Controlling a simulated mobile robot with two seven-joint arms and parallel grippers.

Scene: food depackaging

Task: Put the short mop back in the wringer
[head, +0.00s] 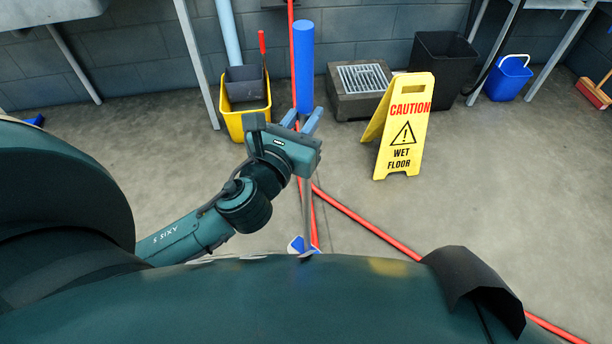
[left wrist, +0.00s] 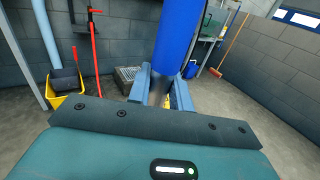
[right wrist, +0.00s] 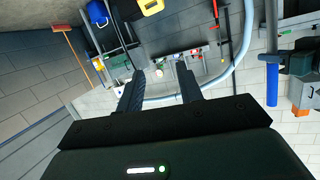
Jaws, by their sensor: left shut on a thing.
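My left gripper (head: 301,119) is shut on the short mop (head: 304,62), just below its thick blue grip. The mop stands roughly upright in the head view, its grey pole running down to a blue and white head low in the picture, partly hidden by my body. The blue grip also fills the upper middle of the left wrist view (left wrist: 178,40). The yellow bucket (head: 234,122) with the grey wringer (head: 244,82) stands by the back wall, beyond and left of the mop. My right gripper (right wrist: 163,88) is open and empty in the right wrist view, away from the mop.
A red pole (head: 262,44) rises at the bucket. A red hose (head: 368,227) crosses the floor. A yellow caution sign (head: 405,125) stands right of the mop. A floor drain (head: 362,77), black bin (head: 443,62) and blue bucket (head: 508,78) line the wall.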

